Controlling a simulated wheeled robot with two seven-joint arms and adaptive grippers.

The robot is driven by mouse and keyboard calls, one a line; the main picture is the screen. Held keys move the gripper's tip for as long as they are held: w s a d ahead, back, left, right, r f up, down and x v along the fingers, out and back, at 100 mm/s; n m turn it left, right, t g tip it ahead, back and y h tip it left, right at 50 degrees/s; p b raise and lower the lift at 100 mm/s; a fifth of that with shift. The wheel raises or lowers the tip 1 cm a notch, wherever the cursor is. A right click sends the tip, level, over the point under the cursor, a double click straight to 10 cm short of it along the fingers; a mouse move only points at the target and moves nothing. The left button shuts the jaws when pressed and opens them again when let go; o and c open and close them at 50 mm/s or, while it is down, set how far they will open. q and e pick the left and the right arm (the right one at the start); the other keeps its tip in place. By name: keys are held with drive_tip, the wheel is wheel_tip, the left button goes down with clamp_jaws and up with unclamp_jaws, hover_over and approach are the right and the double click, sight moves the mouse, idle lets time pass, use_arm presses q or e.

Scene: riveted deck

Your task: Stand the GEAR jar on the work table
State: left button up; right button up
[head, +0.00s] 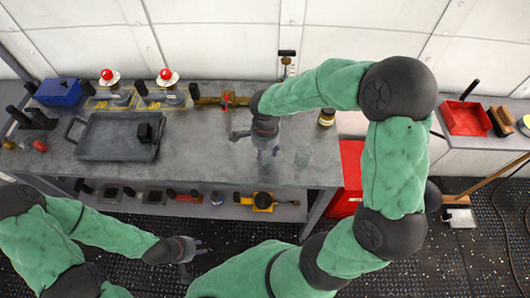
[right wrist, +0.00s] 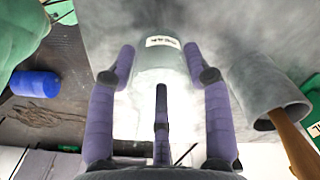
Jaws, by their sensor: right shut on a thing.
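My right gripper (head: 268,153) is over the work table (head: 215,165), near its front right part. In the right wrist view its purple fingers (right wrist: 161,90) are closed around a clear, pale jar (right wrist: 165,62) with a small white label (right wrist: 163,41). The label's writing is too small to read. In the head view the held jar is hard to make out, and I cannot tell whether its base touches the table. My left gripper (head: 198,247) is low in front of the table, empty, its fingers apart.
A faint clear glass thing (head: 302,157) stands right of my right gripper. A dark tray (head: 117,136) with a black block lies on the table's left. A grey cup (right wrist: 262,88) shows in the wrist view.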

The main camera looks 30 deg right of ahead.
drive_tip(key=shift+f, duration=0.15)
drive_tip(key=o, duration=1.2)
wheel_tip(320, 180, up, 12)
drive_tip(key=p, duration=0.3)
drive_tip(key=shift+r, duration=0.2)
